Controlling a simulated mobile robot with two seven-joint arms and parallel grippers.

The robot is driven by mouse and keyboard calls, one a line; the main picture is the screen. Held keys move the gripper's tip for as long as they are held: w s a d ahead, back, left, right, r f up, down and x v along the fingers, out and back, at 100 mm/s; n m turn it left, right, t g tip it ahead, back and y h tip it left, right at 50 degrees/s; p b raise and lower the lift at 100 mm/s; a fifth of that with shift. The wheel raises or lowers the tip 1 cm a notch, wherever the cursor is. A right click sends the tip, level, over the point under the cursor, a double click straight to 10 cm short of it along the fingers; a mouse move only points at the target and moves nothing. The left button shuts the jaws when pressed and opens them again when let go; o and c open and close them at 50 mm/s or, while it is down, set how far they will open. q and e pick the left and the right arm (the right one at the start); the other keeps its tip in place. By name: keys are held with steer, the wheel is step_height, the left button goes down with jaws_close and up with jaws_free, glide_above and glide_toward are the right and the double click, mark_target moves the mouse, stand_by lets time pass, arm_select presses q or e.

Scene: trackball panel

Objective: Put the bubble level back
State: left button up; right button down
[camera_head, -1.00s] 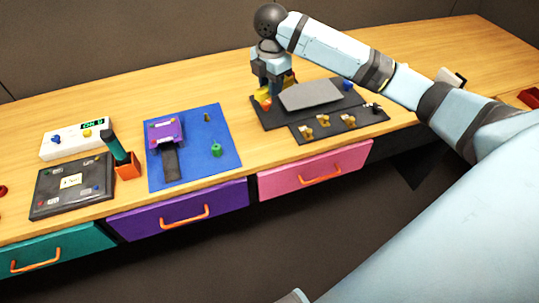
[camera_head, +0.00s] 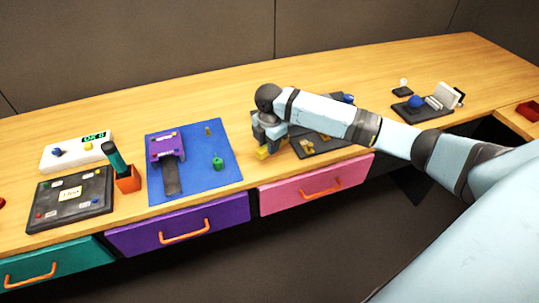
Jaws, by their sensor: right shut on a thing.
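My right gripper (camera_head: 264,145) is low over the wooden table, just left of the dark panel (camera_head: 335,147). It is shut on a small yellow thing (camera_head: 262,153), which may be the bubble level; it is too small to be sure. I cannot tell whether the yellow thing touches the table. My right forearm covers much of the panel. A few small gold parts (camera_head: 305,142) show on the panel's left part, and a blue ball (camera_head: 348,98) shows behind the arm. My left gripper is out of view.
A blue mat (camera_head: 219,182) with a purple device (camera_head: 166,145) lies left of the gripper. Further left are an orange holder (camera_head: 128,181), a black box (camera_head: 95,212) and a white display box (camera_head: 60,158). A blue trackball unit (camera_head: 416,101) stands at right.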

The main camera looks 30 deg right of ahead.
mark_target(270, 162)
step_height(270, 162, down, 5)
steer(key=shift+r, duration=0.2)
stand_by(0.3)
steer(key=c, duration=0.9)
jaws_free()
steer(key=shift+f, duration=0.1)
